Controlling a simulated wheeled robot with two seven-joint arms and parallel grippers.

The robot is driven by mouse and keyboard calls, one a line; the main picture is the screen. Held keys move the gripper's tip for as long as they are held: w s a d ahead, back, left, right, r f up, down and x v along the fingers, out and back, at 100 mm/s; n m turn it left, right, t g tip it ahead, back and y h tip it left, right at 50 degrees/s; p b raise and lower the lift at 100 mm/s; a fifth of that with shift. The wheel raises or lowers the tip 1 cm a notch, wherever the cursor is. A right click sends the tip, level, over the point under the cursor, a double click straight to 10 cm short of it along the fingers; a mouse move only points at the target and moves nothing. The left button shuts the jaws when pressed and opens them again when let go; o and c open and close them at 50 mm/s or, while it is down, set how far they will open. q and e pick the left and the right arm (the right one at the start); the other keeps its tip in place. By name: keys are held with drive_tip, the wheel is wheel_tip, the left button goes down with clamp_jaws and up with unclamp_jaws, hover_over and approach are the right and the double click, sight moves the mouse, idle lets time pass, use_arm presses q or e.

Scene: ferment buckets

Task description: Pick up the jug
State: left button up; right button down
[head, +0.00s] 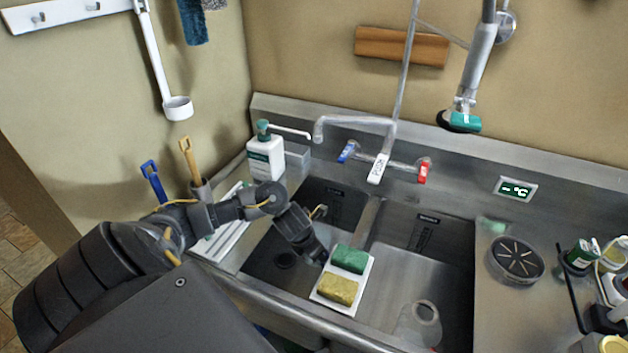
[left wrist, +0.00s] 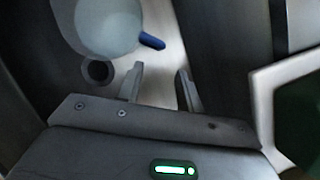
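The jug (left wrist: 105,25) shows in the left wrist view as a pale, translucent round vessel with a short blue handle (left wrist: 151,41) pointing toward the lower right. It is at the upper left, beyond my fingers, close to the dark drain of the basin. My left gripper (left wrist: 160,72) is open, with an empty gap between its fingers, and the handle is just past the fingertips. In the head view my left arm reaches down into the left sink basin (head: 258,250); I cannot make out the jug there. My right gripper is not in view.
A white tray (head: 347,305) with a green sponge (head: 350,259) and a yellow sponge (head: 338,289) lies on the sink divider beside my left gripper. The faucet (head: 357,121) hangs over the basins. A soap bottle (head: 266,158) stands behind.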

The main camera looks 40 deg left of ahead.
use_arm(q)
drive_tip(key=shift+x, duration=5.15)
drive_tip(key=shift+s, duration=0.1)
clamp_jaws()
drive_tip(key=shift+r, duration=0.1)
